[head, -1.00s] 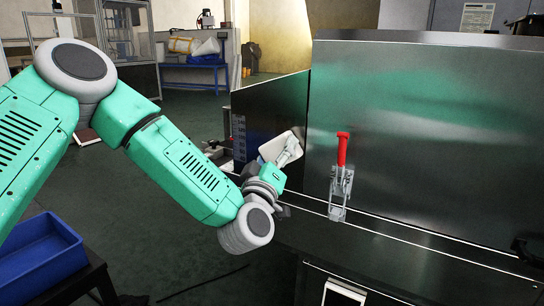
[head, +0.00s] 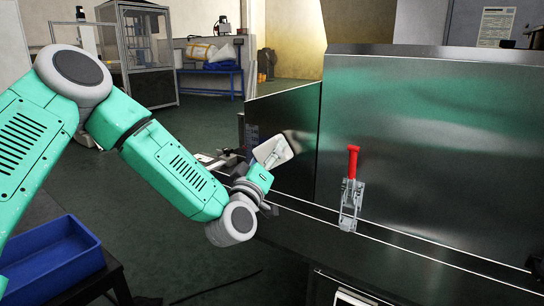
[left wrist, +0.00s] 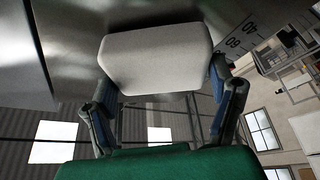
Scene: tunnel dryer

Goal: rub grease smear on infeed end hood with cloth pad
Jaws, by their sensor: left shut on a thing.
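The steel hood (head: 425,150) fills the right of the head view. A darker end panel (head: 290,110) stands at its left, with printed marks near its outer edge. My left gripper (head: 271,165) is shut on a pale cloth pad (head: 282,147), in front of the lower part of that panel. In the left wrist view the pad (left wrist: 155,55) sits between the two fingers, close to a shiny metal surface. I cannot tell whether they touch. I cannot make out the grease smear. My right gripper is not in view.
A toggle clamp (head: 351,195) with a red handle stands on the ledge right of my left gripper. A blue bin (head: 50,258) sits on a dark stand at the lower left. Open green floor (head: 200,125) lies behind my left arm.

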